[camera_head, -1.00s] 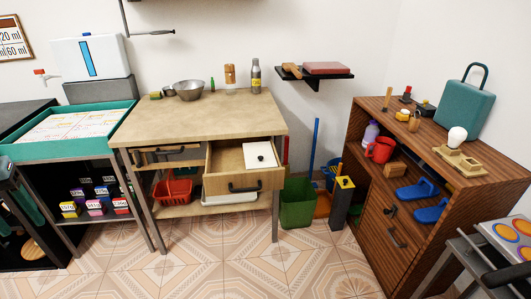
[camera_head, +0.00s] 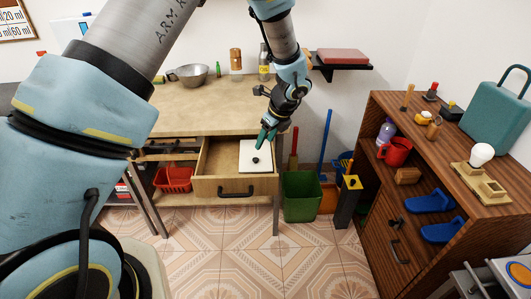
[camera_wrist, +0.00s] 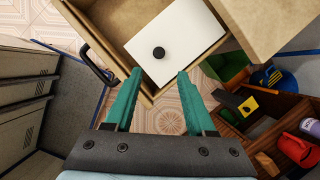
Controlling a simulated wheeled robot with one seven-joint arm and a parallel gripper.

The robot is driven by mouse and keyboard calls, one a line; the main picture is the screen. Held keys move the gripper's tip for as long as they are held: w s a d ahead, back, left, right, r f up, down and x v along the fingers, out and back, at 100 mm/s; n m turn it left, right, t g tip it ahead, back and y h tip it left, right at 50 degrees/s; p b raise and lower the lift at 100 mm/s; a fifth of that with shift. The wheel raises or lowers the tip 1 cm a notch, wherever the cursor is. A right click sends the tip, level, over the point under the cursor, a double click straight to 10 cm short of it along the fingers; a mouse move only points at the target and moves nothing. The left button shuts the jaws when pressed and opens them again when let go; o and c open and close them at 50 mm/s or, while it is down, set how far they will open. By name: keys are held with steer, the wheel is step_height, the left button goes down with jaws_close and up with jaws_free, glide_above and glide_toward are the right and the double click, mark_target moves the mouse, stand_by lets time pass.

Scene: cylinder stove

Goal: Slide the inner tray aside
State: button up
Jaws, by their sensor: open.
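The inner tray appears as a white flat panel (camera_head: 256,156) with a small black knob (camera_head: 256,159), lying in the right part of the pulled-out wooden drawer (camera_head: 215,185). The wrist view shows the same white panel (camera_wrist: 190,35) and its knob (camera_wrist: 158,52) ahead of my fingers. My gripper (camera_head: 264,138) is above the drawer's right side, by the panel's back edge in the head view. In the wrist view my gripper (camera_wrist: 160,88) has its two teal fingers wide apart, with nothing between them. The knob lies beyond the fingertips, roughly between their lines. I cannot tell whether the fingers touch anything.
The drawer has a black front handle (camera_head: 236,193) and hangs from a wooden workbench (camera_head: 215,105). A green bin (camera_head: 301,198) stands right of the drawer. A brown cabinet (camera_head: 440,150) with a red mug (camera_head: 395,151) stands at the right. Tiled floor is free in front.

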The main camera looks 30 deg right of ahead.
mark_target(256, 159)
steer(key=p+x, duration=0.2)
steer(key=x, duration=0.7)
steer(key=shift+w+a+f, duration=0.1)
steer(key=shift+a+f, duration=0.05)
steer(key=shift+f, duration=0.15)
jaws_close()
stand_by(1.0)
